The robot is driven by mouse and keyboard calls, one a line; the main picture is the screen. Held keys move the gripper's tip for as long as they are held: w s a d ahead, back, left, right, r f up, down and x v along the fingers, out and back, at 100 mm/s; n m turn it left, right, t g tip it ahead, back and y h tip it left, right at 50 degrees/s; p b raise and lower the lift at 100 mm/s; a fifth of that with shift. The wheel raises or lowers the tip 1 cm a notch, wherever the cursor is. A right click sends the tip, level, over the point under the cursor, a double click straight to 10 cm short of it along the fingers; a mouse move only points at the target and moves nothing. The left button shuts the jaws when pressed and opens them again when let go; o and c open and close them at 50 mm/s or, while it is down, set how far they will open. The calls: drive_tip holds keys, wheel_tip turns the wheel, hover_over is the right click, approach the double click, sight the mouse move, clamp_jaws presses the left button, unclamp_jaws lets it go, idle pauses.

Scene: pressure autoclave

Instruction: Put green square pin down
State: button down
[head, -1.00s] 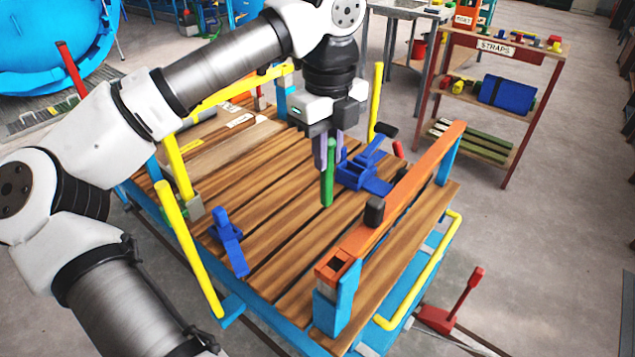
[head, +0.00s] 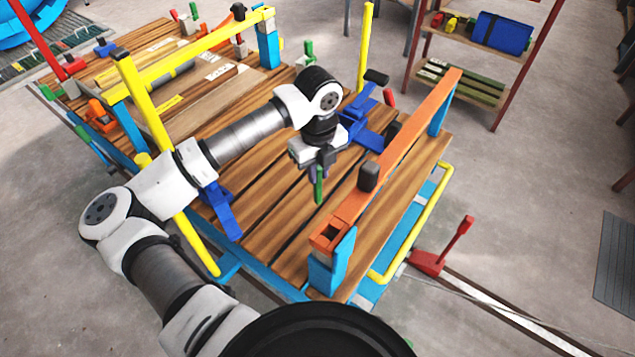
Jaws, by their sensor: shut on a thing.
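The green square pin (head: 319,186) is upright in my gripper (head: 318,170), which is shut on its upper part. The pin hangs over the slatted wooden deck of the cart (head: 275,205), left of the orange beam (head: 385,165). Its lower end is close to the planks; I cannot tell whether it touches them. The top of the pin is hidden by the gripper.
A blue clamp-like piece (head: 362,122) lies just behind the gripper, and another blue piece (head: 220,208) lies to the left. Yellow posts (head: 363,50) rise from the cart. Bare planks lie around the pin.

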sight(318, 189)
drive_tip(key=shift+f+p, duration=0.5)
drive_tip(key=shift+f, duration=2.8)
drive_tip(key=shift+f, duration=0.2)
drive_tip(key=c, duration=1.4)
unclamp_jaws()
drive_tip(key=shift+o, duration=0.2)
drive_tip(key=shift+r, duration=0.1)
wheel_tip(318, 189, up, 12)
drive_tip(key=b, duration=0.3)
drive_tip(key=shift+r, duration=0.15)
